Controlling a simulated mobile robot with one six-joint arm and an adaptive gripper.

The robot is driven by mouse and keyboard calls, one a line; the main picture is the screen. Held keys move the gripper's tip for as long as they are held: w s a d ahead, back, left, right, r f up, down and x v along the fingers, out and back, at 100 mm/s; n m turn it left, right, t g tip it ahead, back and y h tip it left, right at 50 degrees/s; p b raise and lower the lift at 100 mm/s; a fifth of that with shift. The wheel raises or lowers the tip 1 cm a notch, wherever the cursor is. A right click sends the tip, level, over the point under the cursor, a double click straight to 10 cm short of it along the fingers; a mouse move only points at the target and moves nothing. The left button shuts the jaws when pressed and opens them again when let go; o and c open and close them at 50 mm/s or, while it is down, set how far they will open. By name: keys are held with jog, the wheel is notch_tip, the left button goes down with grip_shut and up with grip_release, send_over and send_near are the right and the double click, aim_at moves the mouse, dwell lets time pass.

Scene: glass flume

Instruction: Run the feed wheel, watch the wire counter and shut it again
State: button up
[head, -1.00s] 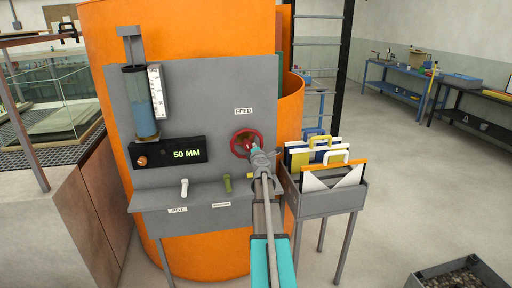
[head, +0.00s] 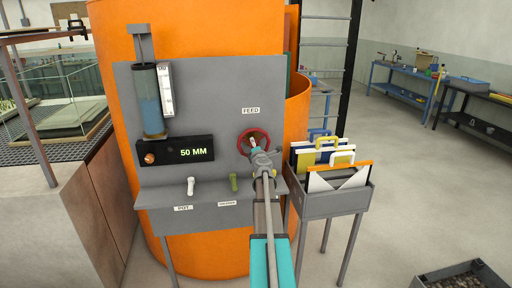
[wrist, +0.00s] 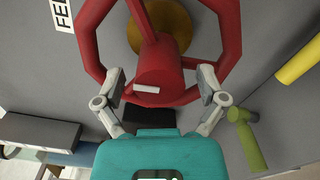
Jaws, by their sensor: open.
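The red feed wheel (head: 246,136) is on the grey panel (head: 215,95) under a FEED label. In the wrist view the wheel (wrist: 229,35) fills the top, with a red hub or knob facing me. My gripper (head: 259,154) is in front of the wheel's lower right part. In the wrist view its open fingers (wrist: 161,78) stand on either side of the red knob. I cannot tell whether they touch it.
A blue-filled glass cylinder (head: 152,100) hangs on the panel's left. A rack (head: 325,203) of coloured frames stands close at right. The floor beyond it is mostly clear.

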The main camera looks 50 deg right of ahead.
jog(key=v, duration=1.1)
jog(key=shift+s+a, duration=0.2)
jog(key=shift+a, duration=0.05)
dwell(0.3)
